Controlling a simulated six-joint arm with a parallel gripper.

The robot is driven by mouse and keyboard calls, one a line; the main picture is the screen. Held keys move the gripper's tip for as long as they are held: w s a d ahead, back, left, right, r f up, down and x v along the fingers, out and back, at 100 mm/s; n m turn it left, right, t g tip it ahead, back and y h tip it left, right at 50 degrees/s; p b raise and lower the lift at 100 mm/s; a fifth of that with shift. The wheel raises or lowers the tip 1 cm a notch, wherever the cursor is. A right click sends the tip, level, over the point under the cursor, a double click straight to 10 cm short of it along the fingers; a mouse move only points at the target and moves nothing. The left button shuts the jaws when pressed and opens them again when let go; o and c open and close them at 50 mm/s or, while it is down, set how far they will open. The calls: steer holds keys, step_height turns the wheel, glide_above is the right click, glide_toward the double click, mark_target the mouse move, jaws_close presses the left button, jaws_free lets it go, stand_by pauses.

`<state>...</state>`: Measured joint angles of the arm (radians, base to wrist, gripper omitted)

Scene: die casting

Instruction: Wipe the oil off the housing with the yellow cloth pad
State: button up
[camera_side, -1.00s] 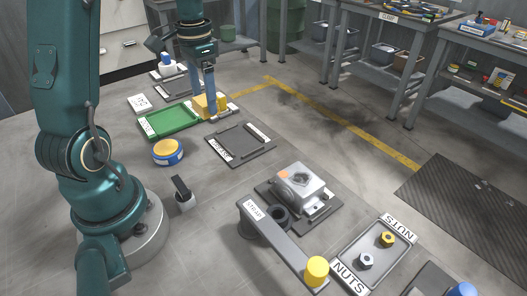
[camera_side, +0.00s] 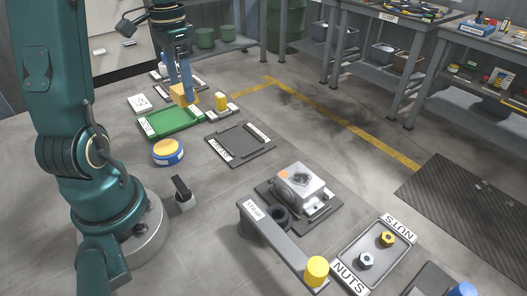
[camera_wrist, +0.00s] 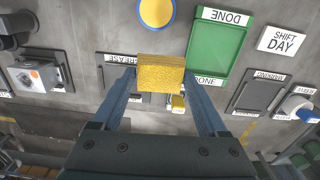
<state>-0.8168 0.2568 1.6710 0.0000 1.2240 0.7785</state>
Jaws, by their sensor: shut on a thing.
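The yellow cloth pad (camera_side: 181,96) is a small block held between the fingers of my gripper (camera_side: 182,90), beside the far end of the green tray. In the wrist view the pad (camera_wrist: 160,80) sits across the fingertips of my gripper (camera_wrist: 159,74). The housing (camera_side: 303,192) is a grey metal block on a dark plate, right of centre, well apart from the pad. It has an orange spot and a dark patch on top; I cannot tell whether the patch is oil. The housing (camera_wrist: 33,78) also shows at the left of the wrist view.
A green tray (camera_side: 170,122) marked DONE and a yellow-topped blue round object (camera_side: 167,152) lie nearby. An empty dark plate (camera_side: 239,141) and a grey bar (camera_side: 277,246) with a yellow knob flank the housing's area.

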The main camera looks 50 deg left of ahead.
steer(key=w+d+r+m, duration=0.1)
steer(key=w+d+r, duration=0.1)
steer(key=w+d, duration=0.35)
steer(key=m, duration=0.8)
glide_above(312, 188)
steer(key=shift+f, duration=4)
steer(key=shift+a+f, duration=0.1)
steer(key=shift+a, duration=0.2)
steer(key=shift+c, duration=0.7)
steer(key=shift+a+f, duration=0.1)
steer(key=shift+a, duration=2.55)
steer(key=shift+d, duration=3)
step_height(312, 188, up, 8)
steer(key=shift+m, duration=0.3)
